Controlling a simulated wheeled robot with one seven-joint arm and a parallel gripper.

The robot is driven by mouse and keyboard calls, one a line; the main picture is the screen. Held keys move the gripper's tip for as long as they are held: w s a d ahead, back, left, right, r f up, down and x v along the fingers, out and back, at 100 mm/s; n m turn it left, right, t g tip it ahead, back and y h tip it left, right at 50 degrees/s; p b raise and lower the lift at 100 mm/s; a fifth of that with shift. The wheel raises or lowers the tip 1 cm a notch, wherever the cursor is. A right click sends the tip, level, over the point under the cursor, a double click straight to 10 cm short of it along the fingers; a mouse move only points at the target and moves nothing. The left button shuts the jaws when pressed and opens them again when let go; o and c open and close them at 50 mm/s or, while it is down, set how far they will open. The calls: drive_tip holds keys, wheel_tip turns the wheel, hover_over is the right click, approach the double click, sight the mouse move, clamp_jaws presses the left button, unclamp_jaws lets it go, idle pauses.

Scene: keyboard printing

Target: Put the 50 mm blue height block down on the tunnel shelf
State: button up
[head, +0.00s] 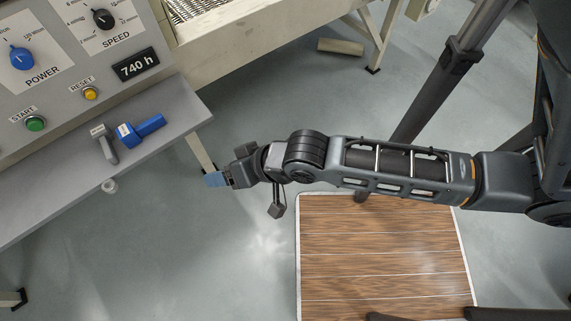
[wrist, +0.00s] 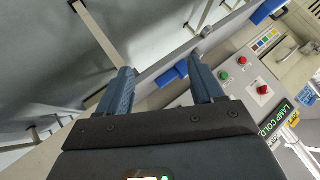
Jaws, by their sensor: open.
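The blue height block (head: 141,130), with a white label at one end, lies on the grey shelf (head: 60,197) below the control panel in the head view. My gripper (head: 214,180) is off the shelf's right end, to the right of and nearer than the block, apart from it. In the wrist view my gripper (wrist: 160,86) has its two blue fingers spread, with nothing held between them. A blue piece, seemingly the block (wrist: 172,75), shows beyond the gap between them. The block's size marking is too small to read.
A grey block (head: 104,143) lies just left of the blue one. The control panel (head: 60,90) rises behind. A wood-topped platform (head: 385,255) is at lower right; open floor lies between.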

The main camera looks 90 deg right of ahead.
drive_tip(key=s+a+r+n+t, duration=0.1)
drive_tip(key=s+a+r+n, duration=0.1)
drive_tip(key=s+r+n, duration=0.1)
drive_tip(key=s+a+r+n+t+y, duration=0.1)
drive_tip(key=s+a+r+n+t, duration=0.1)
drive_tip(key=r, duration=0.6)
drive_tip(key=s+a+r+n+t+y, duration=0.1)
drive_tip(key=s+a+r+n+t, duration=0.1)
drive_tip(key=s+a+r+n, duration=0.2)
drive_tip(key=s+r+n, duration=0.1)
drive_tip(key=s+r, duration=0.1)
drive_tip(key=s, duration=0.1)
drive_tip(key=shift+r, duration=0.15)
idle(1.5)
